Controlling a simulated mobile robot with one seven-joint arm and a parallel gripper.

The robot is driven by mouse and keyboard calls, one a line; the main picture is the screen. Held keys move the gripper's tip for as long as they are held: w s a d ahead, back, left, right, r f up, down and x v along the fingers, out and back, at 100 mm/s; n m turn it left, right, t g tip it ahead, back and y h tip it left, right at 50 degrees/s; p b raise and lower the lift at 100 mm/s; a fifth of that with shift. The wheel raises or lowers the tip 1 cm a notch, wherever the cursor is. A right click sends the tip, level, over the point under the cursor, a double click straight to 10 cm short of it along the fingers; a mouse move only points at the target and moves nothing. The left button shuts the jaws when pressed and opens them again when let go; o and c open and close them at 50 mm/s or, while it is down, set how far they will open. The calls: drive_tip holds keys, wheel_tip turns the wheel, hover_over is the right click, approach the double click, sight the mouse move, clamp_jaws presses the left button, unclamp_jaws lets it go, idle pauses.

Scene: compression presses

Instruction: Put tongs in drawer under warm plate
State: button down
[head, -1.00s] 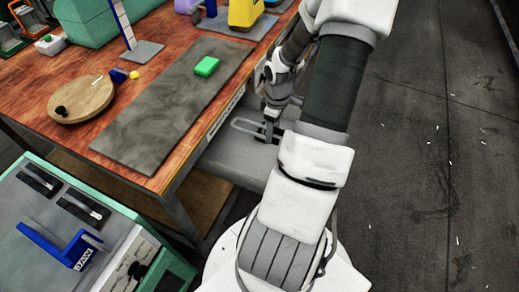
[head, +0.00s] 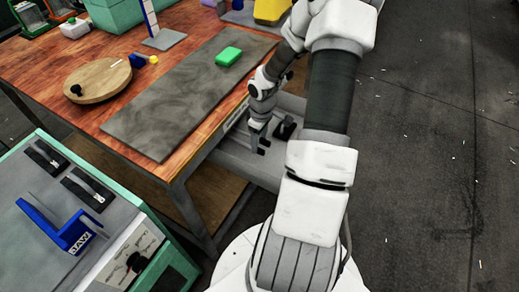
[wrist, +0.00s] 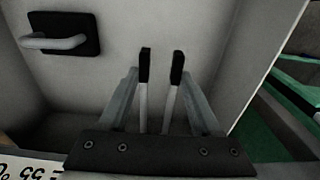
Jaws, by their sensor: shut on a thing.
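My gripper (wrist: 160,88) points down into the open drawer (wrist: 225,60) and is shut on the tongs (wrist: 143,68). In the wrist view the tongs show as two pale rods with black tips, side by side and apart, between my grey fingers. In the head view my gripper (head: 262,147) is low over the pale drawer (head: 232,158) at the bench's right side. The tongs are small and dark there. I cannot tell whether they touch the drawer floor. The warm plate is not clearly identifiable.
A black block with a grey handle (wrist: 62,38) lies in the drawer, left of my gripper in the wrist view. A green-edged machine (head: 85,215) stands front left.

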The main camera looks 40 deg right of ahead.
drive_tip(key=shift+f+b, duration=0.7)
drive_tip(key=shift+f, duration=1.25)
drive_tip(key=shift+f, duration=0.2)
drive_tip(key=shift+c, duration=0.5)
unclamp_jaws()
drive_tip(key=shift+r, duration=0.1)
wheel_tip(320, 180, up, 12)
drive_tip(key=p, duration=0.4)
drive_tip(key=shift+s, duration=0.3)
drive_tip(key=shift+d+r, duration=0.1)
